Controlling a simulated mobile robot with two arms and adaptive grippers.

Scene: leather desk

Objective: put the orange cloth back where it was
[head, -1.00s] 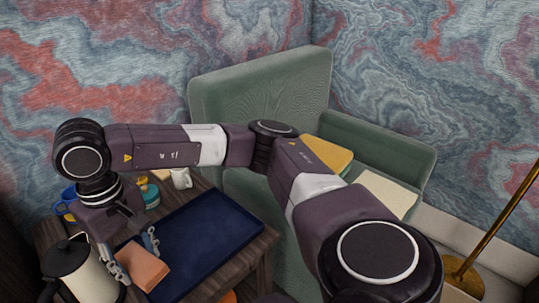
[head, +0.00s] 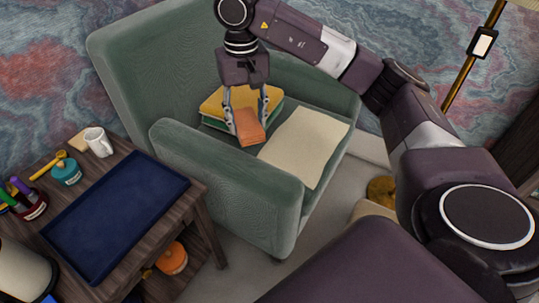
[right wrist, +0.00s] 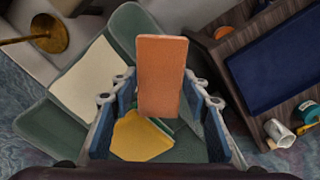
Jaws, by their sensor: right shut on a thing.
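The orange cloth (head: 249,129), a small folded block, is held in my right gripper (head: 247,116) above the green armchair's seat. My right gripper is shut on it, and the fingers point down on either side. In the right wrist view the orange cloth (right wrist: 162,75) sticks out between the blue-padded fingers (right wrist: 160,118). Behind it in the head view is a yellow folded cloth (head: 222,100) on a green book-like item. The gap between the orange cloth and the seat cannot be judged exactly. My left gripper is not in view.
The armchair (head: 215,180) also holds a flat cream sheet (head: 305,147) on the right of its seat. At the left, a wooden desk (head: 200,187) carries a blue tray (head: 120,215), a white mug (head: 98,142), a teal jar (head: 67,172) and a kettle (head: 22,270). The tray is empty.

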